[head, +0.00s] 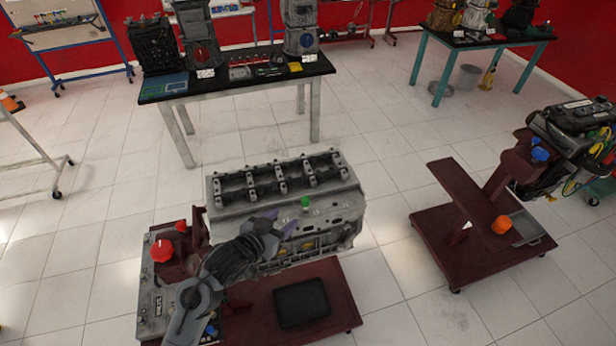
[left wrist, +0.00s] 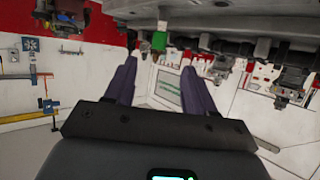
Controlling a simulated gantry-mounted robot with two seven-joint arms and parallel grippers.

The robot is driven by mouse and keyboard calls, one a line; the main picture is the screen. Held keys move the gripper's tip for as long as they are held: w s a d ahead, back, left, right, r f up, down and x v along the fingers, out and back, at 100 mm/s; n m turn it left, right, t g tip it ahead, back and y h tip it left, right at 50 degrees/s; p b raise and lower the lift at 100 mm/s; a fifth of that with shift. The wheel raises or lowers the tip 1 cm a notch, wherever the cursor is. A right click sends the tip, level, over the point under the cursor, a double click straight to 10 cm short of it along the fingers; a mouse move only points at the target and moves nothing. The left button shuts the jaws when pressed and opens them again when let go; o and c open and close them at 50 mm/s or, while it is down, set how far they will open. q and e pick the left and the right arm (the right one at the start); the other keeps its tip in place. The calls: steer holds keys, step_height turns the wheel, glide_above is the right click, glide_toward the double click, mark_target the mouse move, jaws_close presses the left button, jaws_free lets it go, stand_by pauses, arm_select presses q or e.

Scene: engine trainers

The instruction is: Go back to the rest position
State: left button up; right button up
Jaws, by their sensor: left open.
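My left gripper (head: 277,222) is in front of the near side of the grey engine block (head: 330,215) in the head view. Its two purple fingers stand apart with nothing between them. In the left wrist view the open fingers (left wrist: 160,85) point past the underside of the engine parts along the top of the picture. A small green cap (head: 306,203) is on the block, just right of the fingertips; a green piece also shows in the left wrist view (left wrist: 158,42). I cannot tell whether the gripper touches the block. My right gripper is not in view.
The engine's dark red stand (head: 342,290) carries a black tray (head: 301,302) and a control panel with a red button (head: 163,250). A second red stand (head: 440,240) with an orange knob (head: 501,224) is at right. A black-topped table (head: 240,82) stands behind. Tiled floor is clear between them.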

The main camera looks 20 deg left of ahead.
arm_select(q)
steer(key=s+g+y+p, duration=0.2)
steer(key=s+g+p, duration=0.7)
steer(key=s, duration=1.8)
steer(key=shift+f+g+y, duration=0.15)
steer(key=shift+g+y, duration=0.15)
steer(key=shift+s, duration=0.1)
